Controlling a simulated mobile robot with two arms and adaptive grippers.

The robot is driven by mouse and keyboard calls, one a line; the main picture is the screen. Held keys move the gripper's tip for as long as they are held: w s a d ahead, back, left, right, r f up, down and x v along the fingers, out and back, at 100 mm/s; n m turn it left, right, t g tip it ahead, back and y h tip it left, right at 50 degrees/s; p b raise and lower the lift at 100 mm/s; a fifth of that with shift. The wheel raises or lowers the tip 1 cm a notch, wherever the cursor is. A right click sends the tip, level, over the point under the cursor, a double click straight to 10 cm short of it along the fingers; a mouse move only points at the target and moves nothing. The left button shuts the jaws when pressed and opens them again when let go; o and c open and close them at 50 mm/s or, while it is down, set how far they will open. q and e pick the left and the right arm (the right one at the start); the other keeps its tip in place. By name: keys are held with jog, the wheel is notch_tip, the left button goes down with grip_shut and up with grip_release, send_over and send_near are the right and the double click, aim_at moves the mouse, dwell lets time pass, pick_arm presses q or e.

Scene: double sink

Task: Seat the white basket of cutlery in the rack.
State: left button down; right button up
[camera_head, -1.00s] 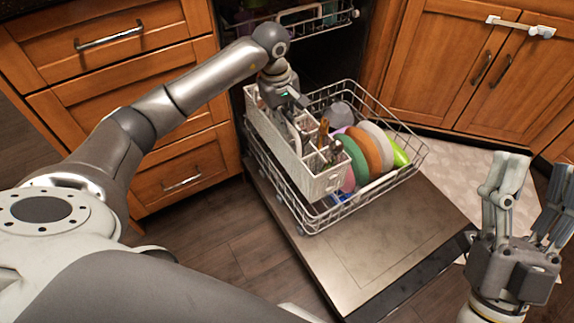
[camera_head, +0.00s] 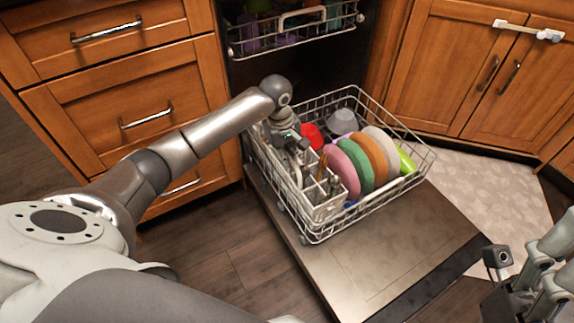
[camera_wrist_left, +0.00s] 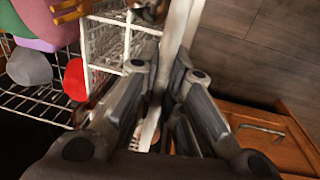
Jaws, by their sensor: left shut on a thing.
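The white cutlery basket (camera_head: 322,207) is inside the left side of the lower dishwasher rack (camera_head: 409,178) in the head view, with several utensils standing in its compartments. It looks lowered between the rack's walls; whether its bottom touches the rack floor is hidden. My left gripper (camera_head: 296,160) is shut on the basket's handle from above. The left wrist view shows the white handle (camera_wrist_left: 176,35) between the fingers and the basket's grid wall (camera_wrist_left: 105,45) beyond. My right gripper (camera_head: 540,285) is partly cut off at the lower right, away from the rack; its fingertips are unclear.
Several coloured plates (camera_head: 362,160), a grey bowl (camera_head: 342,122) and a red item (camera_head: 312,136) sit in the rack right of the basket. The open dishwasher door (camera_head: 385,255) lies below. The upper rack (camera_head: 300,30) is above. Drawers (camera_head: 130,110) stand at the left.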

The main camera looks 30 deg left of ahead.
pick_arm(q)
notch_tip(320, 180, down, 4)
jog(key=shift+r+b, duration=0.1)
jog(key=shift+b, duration=0.4)
jog(key=c, duration=1.5)
grip_release()
jog(key=shift+c, duration=0.2)
